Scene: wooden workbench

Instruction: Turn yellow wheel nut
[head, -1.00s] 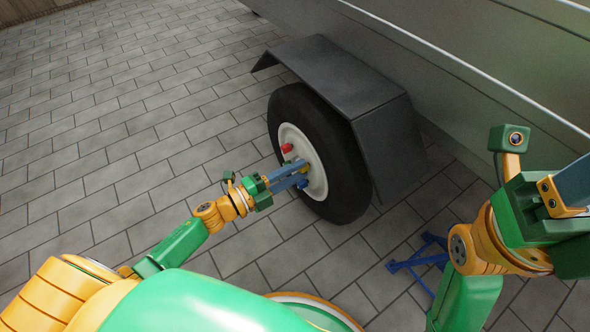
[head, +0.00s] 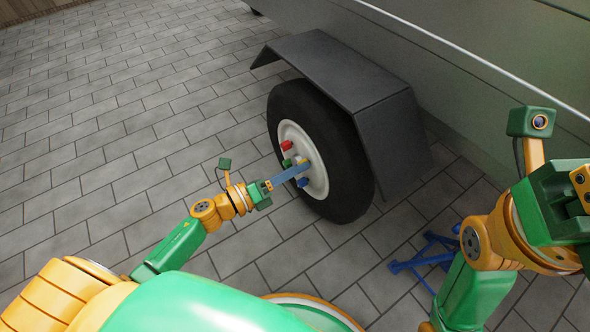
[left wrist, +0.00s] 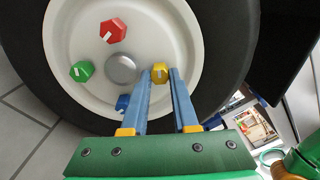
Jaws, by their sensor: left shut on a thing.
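The wheel (head: 322,150) has a black tyre and a white rim with coloured hex nuts. In the left wrist view the yellow nut (left wrist: 160,72) is between the blue fingertips of my left gripper (left wrist: 160,74), right of the grey hub cap (left wrist: 121,68). My left gripper (head: 303,168) reaches the rim from the left and is shut on the yellow nut. The red nut (left wrist: 113,31) is at the top, the green nut (left wrist: 82,71) at the left and the blue nut (left wrist: 123,102) at the bottom, partly behind a finger. My right gripper's fingers are cut off at the right edge.
A dark mudguard (head: 335,75) covers the wheel's top and right side, below the grey trailer body (head: 470,90). A blue jack stand (head: 425,258) is on the paving at lower right, partly behind my right arm. The paving (head: 110,130) left of the wheel is clear.

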